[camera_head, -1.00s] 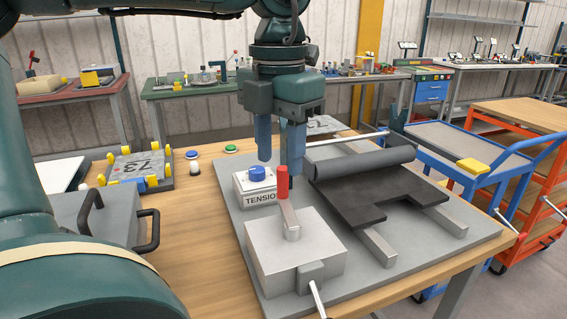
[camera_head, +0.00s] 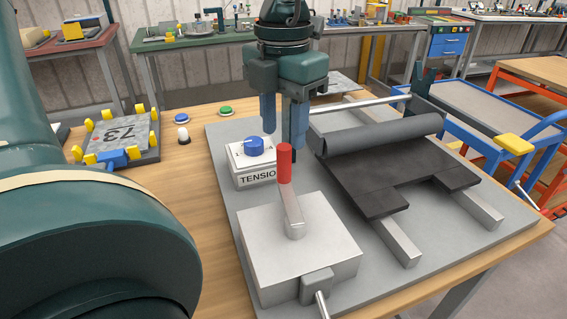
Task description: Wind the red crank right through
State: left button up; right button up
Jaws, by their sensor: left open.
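The red crank grip (camera_head: 285,163) stands upright at the far end of a grey metal crank arm (camera_head: 293,212). The arm sits on top of a light grey box (camera_head: 298,252). My left gripper (camera_head: 283,142) points down with its blue fingers apart, just behind the red grip. The grip's top overlaps the right-hand finger in the picture. The fingers are not around the grip, and I cannot tell whether they touch it. My right gripper is not in view.
A block marked TENSION (camera_head: 253,166) with a blue knob (camera_head: 255,146) stands left of the grip. A dark roller (camera_head: 382,135) and black sheet (camera_head: 398,170) lie to the right on the grey base plate (camera_head: 482,240). A fixture (camera_head: 122,137) with yellow clamps is farther left.

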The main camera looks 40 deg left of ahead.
aim_at(283, 180)
pick_arm(q)
notch_tip(283, 180, down, 8)
jog(key=shift+r+b, duration=0.25)
jog(key=shift+b, duration=0.1)
jog(key=shift+c, duration=0.3)
grip_shut()
